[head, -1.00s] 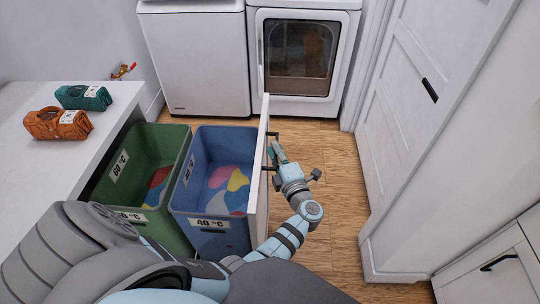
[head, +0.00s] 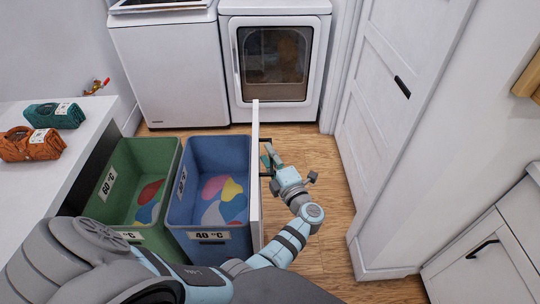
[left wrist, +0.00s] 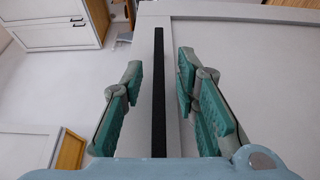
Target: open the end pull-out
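The pull-out stands open from the counter's end, its pale front panel (head: 255,185) seen nearly edge-on in the head view. It carries a green bin (head: 160,235) labelled 60 °C and a blue bin (head: 208,250) labelled 40 °C, with coloured cloth inside. Its dark bar handle (head: 266,141) is on the panel's right face. My left gripper (head: 270,159) is at this handle. In the left wrist view the black handle (left wrist: 159,120) runs between the green finger pads (left wrist: 160,72), with gaps on both sides. The fingers are open. My right gripper is not in view.
A washer (head: 170,70) and a dryer (head: 275,60) stand behind. A white door (head: 400,130) and a cabinet (head: 485,265) are at right. Wooden floor (head: 325,165) is clear between.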

